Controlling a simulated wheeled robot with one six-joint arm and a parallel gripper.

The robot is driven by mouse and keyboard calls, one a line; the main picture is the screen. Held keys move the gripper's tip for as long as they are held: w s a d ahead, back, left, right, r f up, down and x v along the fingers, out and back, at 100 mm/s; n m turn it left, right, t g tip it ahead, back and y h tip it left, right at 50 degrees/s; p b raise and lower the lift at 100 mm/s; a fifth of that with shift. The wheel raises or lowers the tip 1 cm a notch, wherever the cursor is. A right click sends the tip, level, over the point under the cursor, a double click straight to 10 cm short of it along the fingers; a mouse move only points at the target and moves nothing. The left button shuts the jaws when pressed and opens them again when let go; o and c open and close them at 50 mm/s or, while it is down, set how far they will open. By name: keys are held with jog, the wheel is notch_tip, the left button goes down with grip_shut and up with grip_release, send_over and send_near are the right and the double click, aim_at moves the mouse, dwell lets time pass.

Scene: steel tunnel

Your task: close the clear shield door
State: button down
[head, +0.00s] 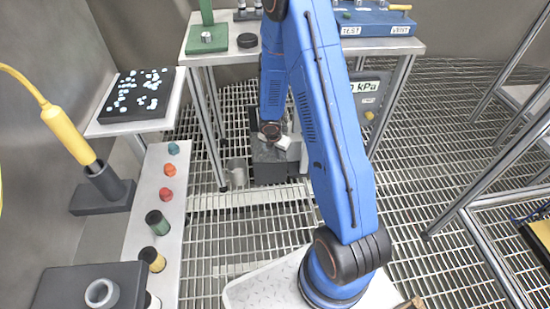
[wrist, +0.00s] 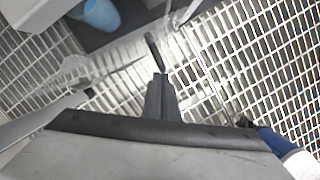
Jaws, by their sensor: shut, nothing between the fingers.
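In the wrist view, a clear, see-through panel (wrist: 118,55), which looks like the shield door, crosses the upper middle over the floor grating. A short dark bar (wrist: 153,50), perhaps its handle, stands just beyond my fingertips. My gripper (wrist: 160,78) is shut and empty, its dark fingers pointing at the bar; I cannot tell whether they touch. In the head view, my arm reaches down to a dark grey box (head: 268,168) under the back table. My fingers are not clear there, and the door's angle cannot be made out.
A blue cup (wrist: 100,14) shows at the top of the wrist view. In the head view, a steel table (head: 412,46) stands above the box, with legs on both sides. A pressure panel (head: 368,90) hangs at right. A bench with several knobs (head: 168,195) runs along the left.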

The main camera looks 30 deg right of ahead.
jog(key=shift+w+d, duration=0.6)
jog(key=shift+d, duration=0.05)
jog(key=shift+w, duration=0.1)
jog(key=s+a+r, duration=0.4)
jog(key=a+r, duration=0.1)
jog(key=r, duration=0.4)
jog(key=shift+r, duration=0.4)
jog(key=shift+s+r, duration=0.1)
